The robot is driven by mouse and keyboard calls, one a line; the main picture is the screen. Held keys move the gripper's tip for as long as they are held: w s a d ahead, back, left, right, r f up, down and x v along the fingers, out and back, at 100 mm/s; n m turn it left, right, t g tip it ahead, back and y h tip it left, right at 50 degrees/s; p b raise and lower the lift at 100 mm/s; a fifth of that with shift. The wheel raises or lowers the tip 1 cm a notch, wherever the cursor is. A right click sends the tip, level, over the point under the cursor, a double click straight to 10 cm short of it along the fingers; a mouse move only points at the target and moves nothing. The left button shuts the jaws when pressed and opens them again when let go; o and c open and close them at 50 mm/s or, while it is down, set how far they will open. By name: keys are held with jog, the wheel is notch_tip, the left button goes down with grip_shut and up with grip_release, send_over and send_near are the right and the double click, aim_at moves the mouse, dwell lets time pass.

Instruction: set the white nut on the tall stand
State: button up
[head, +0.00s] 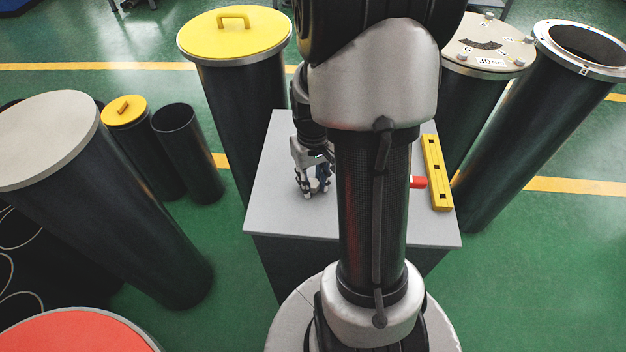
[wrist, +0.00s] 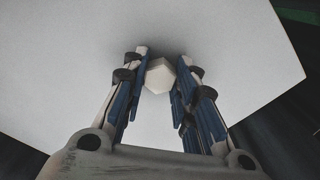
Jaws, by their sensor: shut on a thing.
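The white nut (wrist: 160,75) is a small six-sided block, seen in the wrist view between my fingertips. My gripper (wrist: 158,82) is shut on it. In the head view my gripper (head: 314,190) points down over the left part of the grey table top. The nut cannot be made out clearly there. It is close to the table top, but I cannot tell whether it touches it. I cannot make out a tall stand for sure in either view; my arm hides the middle of the table.
The grey table (head: 268,205) carries a yellow bar with dark holes (head: 437,172) and a red piece (head: 418,182) partly behind my arm. Large dark cylinders stand around, one with a yellow lid (head: 235,35), one with a grey lid (head: 45,140). The table's front left is clear.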

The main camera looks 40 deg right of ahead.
aim_at(312, 184)
jog(key=shift+f, duration=0.2)
jog(key=o, duration=1.1)
jog(key=shift+c, duration=0.2)
notch_tip(312, 184, up, 12)
jog(key=r+p, duration=0.1)
jog(key=p, duration=0.3)
jog(key=s+a+r+n+t, duration=0.2)
jog(key=s+a+r, duration=0.2)
jog(key=a, duration=0.6)
jog(key=s+a+r+n+t, duration=0.2)
jog(key=s+a+r, duration=0.3)
jog(key=a, duration=0.5)
notch_tip(312, 184, up, 2)
jog(key=shift+a+r+t, duration=0.1)
jog(key=shift+a+t, duration=0.05)
jog(key=shift+t, duration=0.15)
jog(key=shift+b, duration=0.3)
